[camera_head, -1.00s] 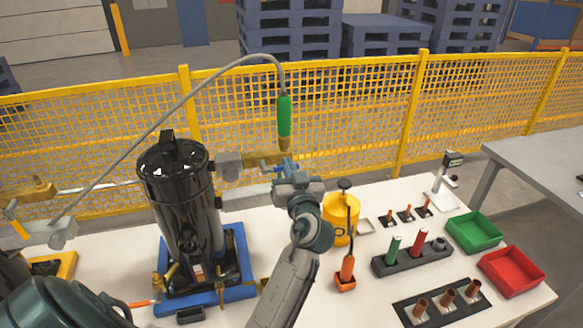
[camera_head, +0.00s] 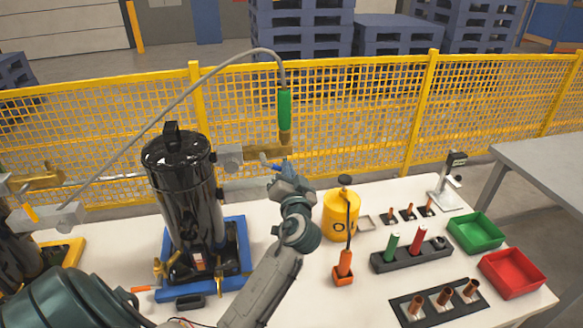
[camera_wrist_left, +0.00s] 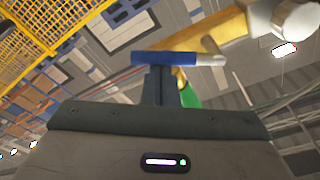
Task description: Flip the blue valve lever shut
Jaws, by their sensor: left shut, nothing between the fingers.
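The blue valve lever (camera_head: 273,164) sits at the brass valve (camera_head: 252,153) beside the black compressor tank (camera_head: 183,190). In the left wrist view the lever (camera_wrist_left: 165,58) lies crosswise, with a bare metal stub at its right end. My left gripper (camera_head: 285,170) is at the lever, below and to its right in the head view. In the left wrist view its shut fingers (camera_wrist_left: 160,85) point at the lever's underside and hold nothing. I cannot tell whether they touch it. My right gripper is not in view.
A grey hose with a green handle (camera_head: 284,110) hangs down to the valve. A yellow mesh fence (camera_head: 370,110) stands behind. On the white table are a yellow can (camera_head: 341,225), a dark socket block (camera_head: 411,256), a green bin (camera_head: 475,232) and a red bin (camera_head: 512,273).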

